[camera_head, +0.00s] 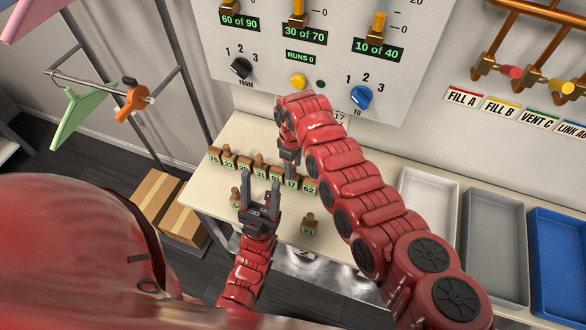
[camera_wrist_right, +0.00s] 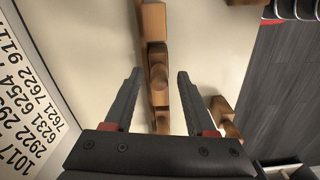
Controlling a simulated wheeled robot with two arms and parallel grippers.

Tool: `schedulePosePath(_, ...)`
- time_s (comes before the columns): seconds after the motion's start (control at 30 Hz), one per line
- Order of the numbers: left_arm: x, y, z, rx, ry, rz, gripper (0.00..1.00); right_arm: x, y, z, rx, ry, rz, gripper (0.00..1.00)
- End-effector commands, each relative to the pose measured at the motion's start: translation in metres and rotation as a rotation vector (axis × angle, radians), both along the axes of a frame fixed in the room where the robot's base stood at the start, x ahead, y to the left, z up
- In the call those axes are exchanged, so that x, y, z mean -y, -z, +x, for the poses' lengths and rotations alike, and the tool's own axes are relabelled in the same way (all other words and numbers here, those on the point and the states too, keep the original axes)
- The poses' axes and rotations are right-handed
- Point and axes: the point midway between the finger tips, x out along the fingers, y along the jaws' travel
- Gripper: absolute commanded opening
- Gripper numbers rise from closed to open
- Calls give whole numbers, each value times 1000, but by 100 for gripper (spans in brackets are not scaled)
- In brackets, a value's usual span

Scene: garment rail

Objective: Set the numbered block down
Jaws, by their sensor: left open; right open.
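Several small wooden numbered blocks with knobs stand in a row on the cream table (camera_head: 385,165); green labels read 78, 22, 31, 91, 17 and 62 among others. Block 17 (camera_head: 291,183) stands below my right gripper (camera_head: 289,158). In the right wrist view this gripper (camera_wrist_right: 157,78) is open, with a knobbed wooden block (camera_wrist_right: 158,75) between its spread fingers; its number is hidden there. Block 21 (camera_head: 308,229) stands apart, nearer the front edge. Another block (camera_head: 236,203) stands left of my left gripper (camera_head: 260,186), which is open and empty, fingers pointing toward the row.
A panel with sliders, dials (camera_head: 361,97) and a yellow button (camera_head: 298,81) rises behind the table. White (camera_head: 402,195), grey (camera_head: 464,240) and blue (camera_head: 535,270) trays lie to the right. Cardboard boxes (camera_head: 157,195) and a hanger rail (camera_head: 85,84) are at left.

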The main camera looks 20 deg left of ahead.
Motion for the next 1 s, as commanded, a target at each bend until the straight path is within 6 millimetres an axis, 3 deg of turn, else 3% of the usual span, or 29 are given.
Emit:
schedulePosePath(0.3,0,31,0,0,0,0,56,-1,-63,3,8,3,7,56)
schedulePosePath(0.5,0,40,0,0,0,0,56,-1,-92,1,5,2,3,56)
schedulePosePath(1.0,0,40,0,0,0,0,56,0,-99,0,1,2,2,56)
